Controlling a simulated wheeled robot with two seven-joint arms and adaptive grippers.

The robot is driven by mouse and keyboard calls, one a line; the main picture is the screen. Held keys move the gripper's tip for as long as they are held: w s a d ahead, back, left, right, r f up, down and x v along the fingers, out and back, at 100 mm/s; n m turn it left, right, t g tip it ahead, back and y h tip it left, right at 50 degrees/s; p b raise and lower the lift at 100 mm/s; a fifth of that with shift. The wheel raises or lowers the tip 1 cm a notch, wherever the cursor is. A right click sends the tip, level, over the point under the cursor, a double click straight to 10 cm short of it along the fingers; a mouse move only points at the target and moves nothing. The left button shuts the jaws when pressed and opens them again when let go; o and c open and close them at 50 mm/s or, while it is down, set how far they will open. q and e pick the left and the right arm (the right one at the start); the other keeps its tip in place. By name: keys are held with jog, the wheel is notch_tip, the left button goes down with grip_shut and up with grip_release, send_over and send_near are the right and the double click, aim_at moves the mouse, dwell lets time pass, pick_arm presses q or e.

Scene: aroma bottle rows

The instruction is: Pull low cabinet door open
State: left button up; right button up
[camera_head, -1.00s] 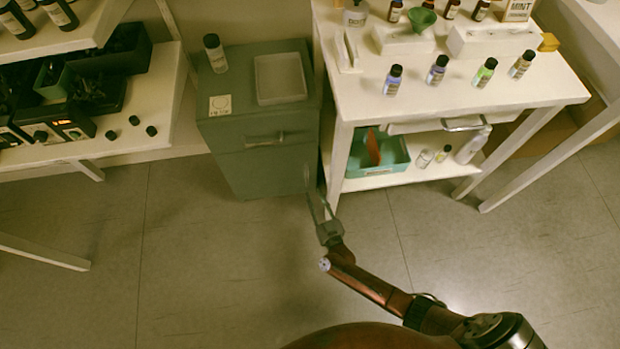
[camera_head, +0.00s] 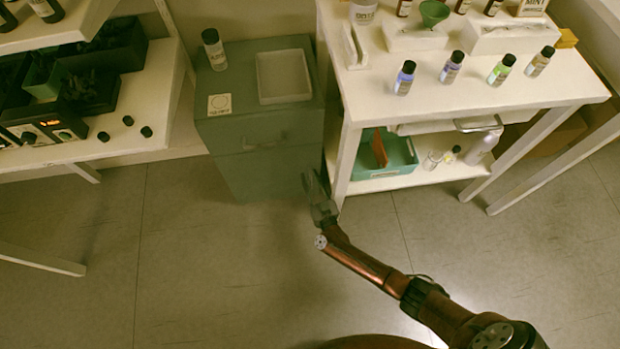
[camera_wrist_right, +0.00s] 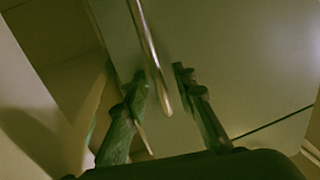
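The low green cabinet (camera_head: 235,165) stands left of the white table. Its upper front has a horizontal handle (camera_head: 265,141); the door front below is plain and looks shut. My right gripper (camera_head: 312,180) is at the cabinet's lower right front. In the right wrist view, a long metal handle bar (camera_wrist_right: 147,35) runs in between the two fingers of my right gripper (camera_wrist_right: 160,72). The fingers are apart, one on each side of the bar, with a gap showing on the right. The door panel (camera_wrist_right: 230,60) fills the background. My left gripper is out of view.
A bottle (camera_head: 213,48) and a white tray (camera_head: 284,94) stand on the cabinet top. The white table (camera_head: 430,100) with bottles is close on the right, its leg (camera_head: 345,165) near my right gripper. The floor (camera_head: 210,260) in front is clear.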

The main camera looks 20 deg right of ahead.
jog(key=shift+c, duration=0.2)
grip_shut()
dwell(0.4)
